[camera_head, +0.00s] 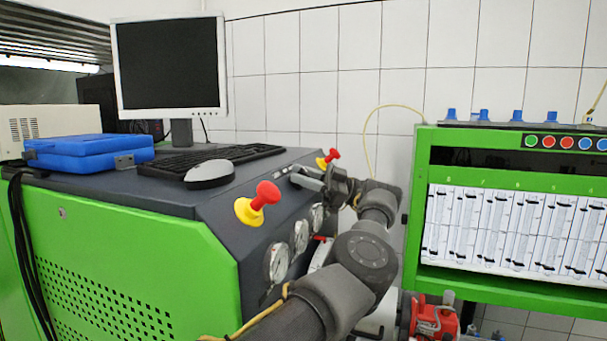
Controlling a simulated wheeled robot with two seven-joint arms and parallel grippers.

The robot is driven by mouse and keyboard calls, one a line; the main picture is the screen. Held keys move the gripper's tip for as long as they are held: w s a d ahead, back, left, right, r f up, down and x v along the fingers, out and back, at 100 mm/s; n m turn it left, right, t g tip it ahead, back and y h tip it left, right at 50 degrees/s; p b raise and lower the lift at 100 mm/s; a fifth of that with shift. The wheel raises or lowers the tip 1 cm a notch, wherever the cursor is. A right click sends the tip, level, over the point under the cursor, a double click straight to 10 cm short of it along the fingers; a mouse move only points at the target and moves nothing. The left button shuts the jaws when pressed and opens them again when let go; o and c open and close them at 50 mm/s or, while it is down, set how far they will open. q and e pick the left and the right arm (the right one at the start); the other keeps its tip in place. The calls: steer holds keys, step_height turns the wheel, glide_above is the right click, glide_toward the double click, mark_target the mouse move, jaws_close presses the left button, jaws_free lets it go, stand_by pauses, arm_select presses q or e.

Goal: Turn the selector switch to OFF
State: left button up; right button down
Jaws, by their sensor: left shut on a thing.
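My left gripper (301,176) reaches the sloped dark panel (228,190) of the green test bench from the right. Its fingers are shut on the selector switch at the panel's upper edge, between the two red emergency buttons. The fingers hide the switch, so its pointer and its OFF mark cannot be read. My left arm comes up from the lower middle and bends back towards the panel. My right gripper is not in view.
A red emergency button on a yellow base (257,204) stands out left of the gripper, and another (328,158) just behind it. Pressure gauges (277,262) line the panel's front. A keyboard (212,158), mouse (209,174) and monitor (170,66) stand on top. A green rack (422,222) stands at right.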

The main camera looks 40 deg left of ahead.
arm_select(q)
steer(key=shift+r, duration=0.1)
steer(key=o, duration=1)
steer(key=shift+c, duration=0.2)
